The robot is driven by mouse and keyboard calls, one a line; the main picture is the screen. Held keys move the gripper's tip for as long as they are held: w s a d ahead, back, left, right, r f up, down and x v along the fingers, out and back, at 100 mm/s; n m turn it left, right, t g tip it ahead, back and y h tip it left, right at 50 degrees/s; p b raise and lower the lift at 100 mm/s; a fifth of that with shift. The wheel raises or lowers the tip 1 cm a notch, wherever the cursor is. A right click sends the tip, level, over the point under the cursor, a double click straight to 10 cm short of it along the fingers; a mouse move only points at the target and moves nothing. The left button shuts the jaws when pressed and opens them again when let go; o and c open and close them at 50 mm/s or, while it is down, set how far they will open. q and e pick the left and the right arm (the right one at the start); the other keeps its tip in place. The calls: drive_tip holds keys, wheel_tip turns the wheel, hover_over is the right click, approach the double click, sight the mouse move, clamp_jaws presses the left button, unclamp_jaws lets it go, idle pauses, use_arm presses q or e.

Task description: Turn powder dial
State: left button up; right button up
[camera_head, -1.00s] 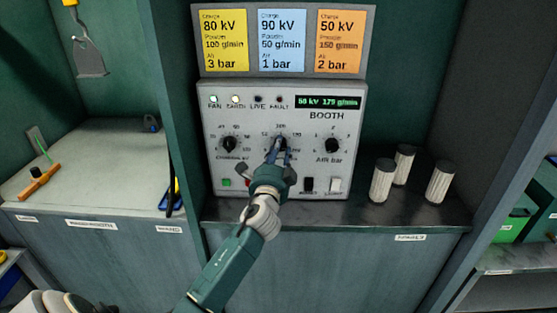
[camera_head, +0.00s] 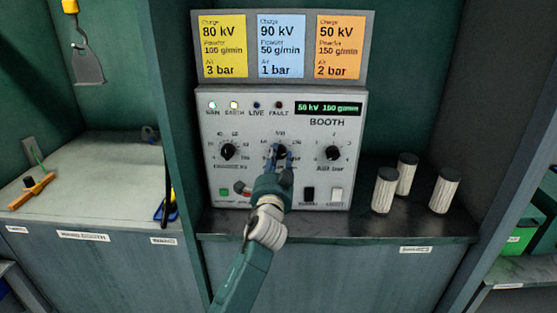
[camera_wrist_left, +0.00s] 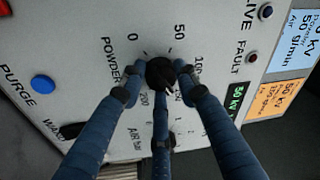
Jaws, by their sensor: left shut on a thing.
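The powder dial (camera_head: 280,151) is a black round knob in the middle of the white booth panel (camera_head: 310,180). My left gripper (camera_head: 278,158) reaches up to it from below and is shut on it. In the left wrist view my blue fingers surround the black powder dial (camera_wrist_left: 160,74), with scale marks 0, 50, 100 and 200 around it. The green display (camera_head: 328,107) reads 50 kV and about 150 or 160 g/min; the last digits are blurred. My right gripper is not in view.
A charging dial (camera_head: 228,151) is left of the powder dial and an air dial (camera_head: 333,153) is right. Yellow, blue and orange (camera_head: 338,45) setting cards hang above. Several white cylinders, one in front (camera_head: 384,190), stand on the ledge at right.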

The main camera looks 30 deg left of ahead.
use_arm(q)
drive_tip(key=shift+d+r, duration=0.1)
drive_tip(key=shift+d, duration=0.05)
drive_tip(key=o, duration=1.2)
drive_tip(key=shift+w, duration=0.1)
drive_tip(key=shift+c, duration=0.2)
drive_tip(key=v, duration=1.2)
